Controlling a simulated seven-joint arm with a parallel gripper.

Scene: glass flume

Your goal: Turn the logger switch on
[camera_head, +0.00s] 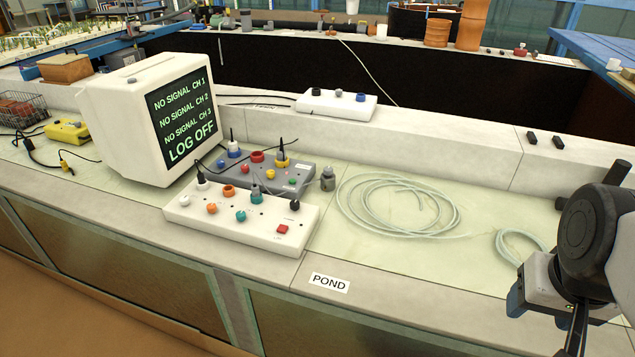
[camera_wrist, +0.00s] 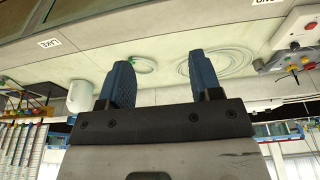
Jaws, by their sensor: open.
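A white control box (camera_head: 240,216) stands on the near bench, with several coloured knobs and black-tipped plugs on top. A square red switch (camera_head: 282,229) sits at its right end; whether it is the logger switch I cannot tell for certain. The white monitor (camera_head: 130,120) behind reads "NO SIGNAL" for three channels and "LOG OFF". My gripper (camera_wrist: 160,82) is open and empty, its two blue fingers apart. It is at the far right in the head view, well away from the box. The wrist view shows the box's red switch (camera_wrist: 295,45) at upper right.
A grey box (camera_head: 265,173) with knobs stands directly behind the white one, beside a small grey bottle (camera_head: 327,179). Coiled clear tubing (camera_head: 455,208) lies between the boxes and my arm. Another white box (camera_head: 336,104) sits on the ledge. A "POND" label (camera_head: 329,283) marks the front edge.

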